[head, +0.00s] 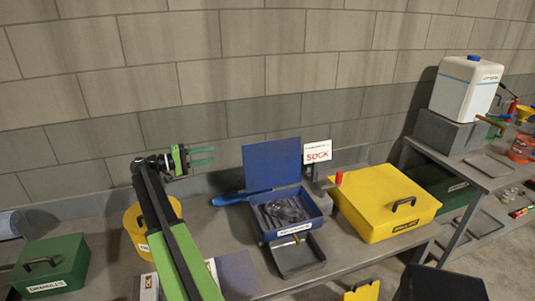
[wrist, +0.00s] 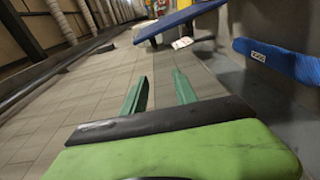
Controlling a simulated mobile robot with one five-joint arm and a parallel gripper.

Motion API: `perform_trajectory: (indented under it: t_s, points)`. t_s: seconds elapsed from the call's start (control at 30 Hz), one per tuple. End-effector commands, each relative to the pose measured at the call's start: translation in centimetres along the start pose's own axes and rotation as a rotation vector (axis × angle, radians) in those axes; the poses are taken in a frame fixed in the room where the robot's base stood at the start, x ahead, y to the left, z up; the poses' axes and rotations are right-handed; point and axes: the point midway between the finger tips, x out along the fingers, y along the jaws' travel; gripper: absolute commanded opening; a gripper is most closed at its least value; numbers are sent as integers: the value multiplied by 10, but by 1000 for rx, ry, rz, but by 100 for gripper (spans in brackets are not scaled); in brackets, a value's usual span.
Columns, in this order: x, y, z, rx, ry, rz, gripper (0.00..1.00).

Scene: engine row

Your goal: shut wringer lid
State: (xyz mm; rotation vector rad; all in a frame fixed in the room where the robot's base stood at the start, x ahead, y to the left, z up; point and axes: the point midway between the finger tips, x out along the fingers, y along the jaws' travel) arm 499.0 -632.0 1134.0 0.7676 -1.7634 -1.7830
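A blue box (head: 290,226) stands on the bench in the head view. Its flat blue lid (head: 272,163) stands raised at its back edge, and dark grey contents show inside. The label on its front is too small to read, so I cannot confirm that it is the wringer. My gripper (head: 202,157) is up near the wall, left of the raised lid and apart from it. Its two green fingers are spread with nothing between them. In the wrist view the open gripper (wrist: 160,90) points along the wall, and a blue panel (wrist: 182,20) shows beyond it.
A black tray (head: 298,258) sits in front of the blue box. A closed yellow box (head: 378,208) is to its right, with a SOCK sign (head: 317,151) behind. A blue tool handle (head: 228,198) lies left. A yellow bucket (head: 135,226) and green box (head: 52,262) stand farther left.

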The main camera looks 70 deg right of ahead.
Motion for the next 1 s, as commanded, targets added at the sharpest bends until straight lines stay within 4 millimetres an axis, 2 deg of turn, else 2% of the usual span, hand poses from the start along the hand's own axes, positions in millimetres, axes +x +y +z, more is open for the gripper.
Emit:
perform_trajectory:
  t_s: [0.03,0.13,0.2,0.37,0.47,1.0]
  points:
    - [30,-4,0,3,-40,15,34]
    - [65,-1,4,7,-87,36,34]
    - [75,1,6,7,-99,42,34]
    - [79,3,7,7,-101,43,34]
    - [92,3,9,7,-103,42,34]
    - [219,8,21,7,-101,41,34]
